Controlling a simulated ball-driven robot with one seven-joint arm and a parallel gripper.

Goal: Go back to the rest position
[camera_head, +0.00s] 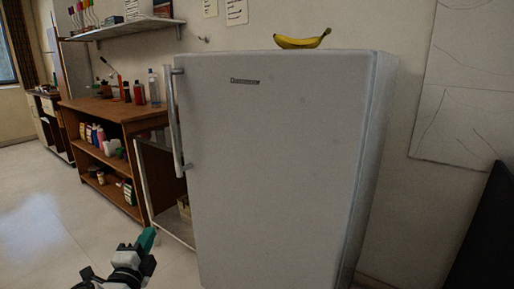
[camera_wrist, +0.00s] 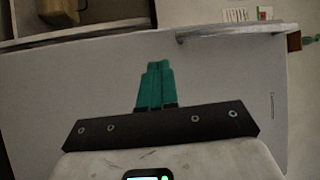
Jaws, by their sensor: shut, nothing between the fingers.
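My gripper (camera_head: 148,238) shows at the bottom left of the head view, in front of the lower left side of the fridge. In the wrist view its teal fingers (camera_wrist: 155,84) are together, with nothing between them. A white fridge (camera_head: 275,165) stands upright in the middle of the head view, its door closed, with a vertical handle (camera_head: 175,125) on the left. The fridge door also fills much of the wrist view (camera_wrist: 225,85). My gripper appears apart from the fridge, but the exact gap cannot be told.
A yellow banana (camera_head: 302,41) lies on top of the fridge. A wooden shelf unit (camera_head: 110,110) with several bottles stands to the left, and a wall shelf (camera_head: 125,28) hangs above it. A dark object (camera_head: 485,235) is at the right edge. Open floor (camera_head: 40,215) lies at the left.

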